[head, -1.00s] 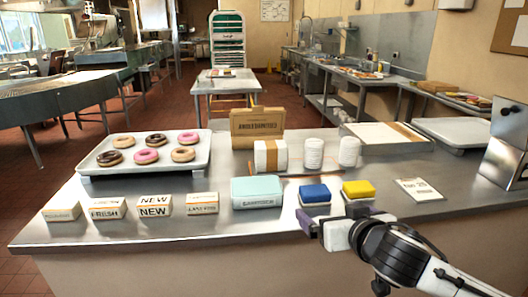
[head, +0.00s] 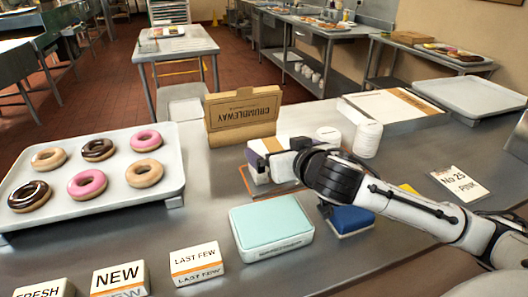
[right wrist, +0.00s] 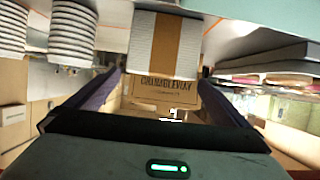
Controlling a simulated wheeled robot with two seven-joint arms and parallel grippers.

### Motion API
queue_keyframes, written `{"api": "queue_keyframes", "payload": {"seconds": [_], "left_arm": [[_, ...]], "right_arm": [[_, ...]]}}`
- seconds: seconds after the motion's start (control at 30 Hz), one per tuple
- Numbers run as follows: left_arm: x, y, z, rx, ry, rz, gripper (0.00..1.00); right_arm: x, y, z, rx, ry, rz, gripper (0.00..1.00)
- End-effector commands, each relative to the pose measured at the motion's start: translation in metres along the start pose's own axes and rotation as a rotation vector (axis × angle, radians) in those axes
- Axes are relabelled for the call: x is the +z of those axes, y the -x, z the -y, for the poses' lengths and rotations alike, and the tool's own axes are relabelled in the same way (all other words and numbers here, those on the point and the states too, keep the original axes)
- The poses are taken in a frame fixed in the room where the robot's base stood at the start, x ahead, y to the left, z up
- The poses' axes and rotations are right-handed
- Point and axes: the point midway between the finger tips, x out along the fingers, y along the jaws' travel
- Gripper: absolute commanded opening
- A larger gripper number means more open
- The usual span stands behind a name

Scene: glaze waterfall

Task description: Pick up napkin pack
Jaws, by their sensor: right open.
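The napkin pack (head: 258,147) is a white block with a tan band, standing on the counter in front of the brown box. In the head view my right gripper (head: 272,167) covers much of it. In the right wrist view the pack (right wrist: 143,42) shows ribbed white sides and the tan band. My right gripper (right wrist: 162,82) is open there, its dark purple fingers apart on either side of the pack's near end. I cannot tell whether either finger touches it. My left gripper is not in view.
White stacks (head: 367,139) stand right of the pack, and a brown box (head: 242,117) is behind it. A mint-coloured case (head: 270,222) and a blue block (head: 350,219) are in front. A donut tray (head: 117,196) is at left.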

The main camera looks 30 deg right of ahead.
Motion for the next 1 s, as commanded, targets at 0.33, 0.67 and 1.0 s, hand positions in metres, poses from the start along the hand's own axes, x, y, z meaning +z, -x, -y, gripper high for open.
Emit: {"api": "queue_keyframes", "payload": {"seconds": [0.33, 0.67, 1.0], "left_arm": [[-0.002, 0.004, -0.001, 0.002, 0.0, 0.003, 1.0], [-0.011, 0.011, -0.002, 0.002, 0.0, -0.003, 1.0], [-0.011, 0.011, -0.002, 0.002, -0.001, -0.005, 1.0]], "right_arm": [[-0.001, -0.04, 0.0, 0.0, -0.001, -0.001, 1.0], [-0.003, -0.082, 0.001, 0.002, -0.001, -0.001, 1.0], [-0.001, -0.091, 0.001, 0.0, -0.001, -0.001, 1.0]]}}
